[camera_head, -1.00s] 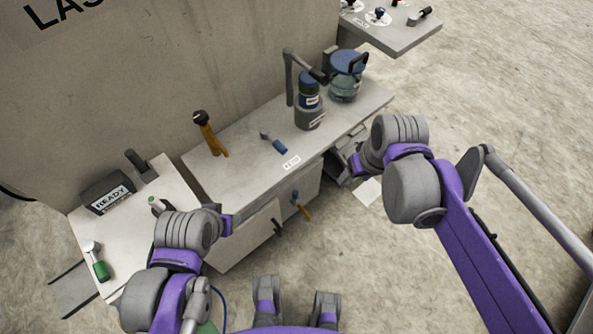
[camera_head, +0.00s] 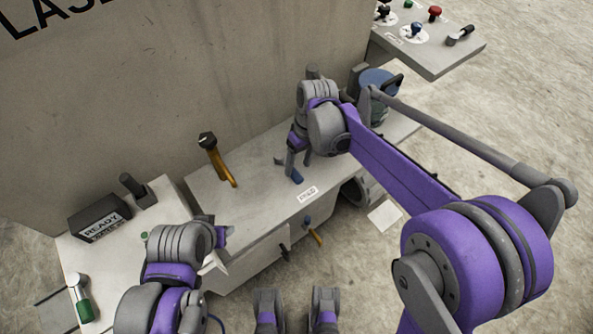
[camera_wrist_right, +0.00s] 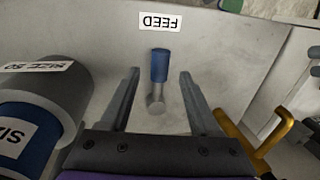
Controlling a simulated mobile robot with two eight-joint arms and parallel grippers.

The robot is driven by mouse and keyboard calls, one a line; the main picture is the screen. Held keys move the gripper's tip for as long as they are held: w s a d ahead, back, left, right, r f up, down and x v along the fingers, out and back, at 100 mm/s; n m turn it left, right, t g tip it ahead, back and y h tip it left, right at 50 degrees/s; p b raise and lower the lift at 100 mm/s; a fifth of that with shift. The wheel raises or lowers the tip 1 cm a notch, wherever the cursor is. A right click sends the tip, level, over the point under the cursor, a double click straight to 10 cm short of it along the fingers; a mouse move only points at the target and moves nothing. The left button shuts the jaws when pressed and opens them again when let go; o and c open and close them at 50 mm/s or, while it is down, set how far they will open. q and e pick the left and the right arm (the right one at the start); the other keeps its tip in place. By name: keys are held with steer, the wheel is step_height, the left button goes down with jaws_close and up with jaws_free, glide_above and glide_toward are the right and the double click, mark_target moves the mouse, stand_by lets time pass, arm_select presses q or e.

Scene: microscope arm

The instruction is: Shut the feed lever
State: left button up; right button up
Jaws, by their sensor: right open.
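The feed lever has a blue grip (camera_wrist_right: 160,65) and a round grey pivot (camera_wrist_right: 155,105), beside an upside-down FEED label (camera_wrist_right: 161,22) in the right wrist view. In the head view its blue end (camera_head: 297,178) shows just below my right gripper (camera_head: 298,162). My right gripper is open, its fingers (camera_wrist_right: 160,73) on either side of the lever with gaps between; contact with it is not visible. My left gripper (camera_head: 222,238) is at the lower left, its fingers mostly hidden by its own wrist.
An orange-handled lever (camera_head: 217,160) stands left on the bench (camera_head: 250,190). A labelled blue and grey cylinder (camera_wrist_right: 30,105) is close beside the right gripper. A yellow handle (camera_wrist_right: 265,135) is at the wrist view's right. A READY box (camera_head: 98,217) sits at the left.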

mark_target(296, 172)
steer(key=shift+s+a+f, duration=0.1)
steer(key=shift+a+f, duration=0.05)
steer(key=shift+f, duration=0.75)
steer(key=shift+s+a+f, duration=0.1)
steer(key=shift+a+f, duration=0.05)
steer(key=shift+f, duration=0.75)
jaws_close()
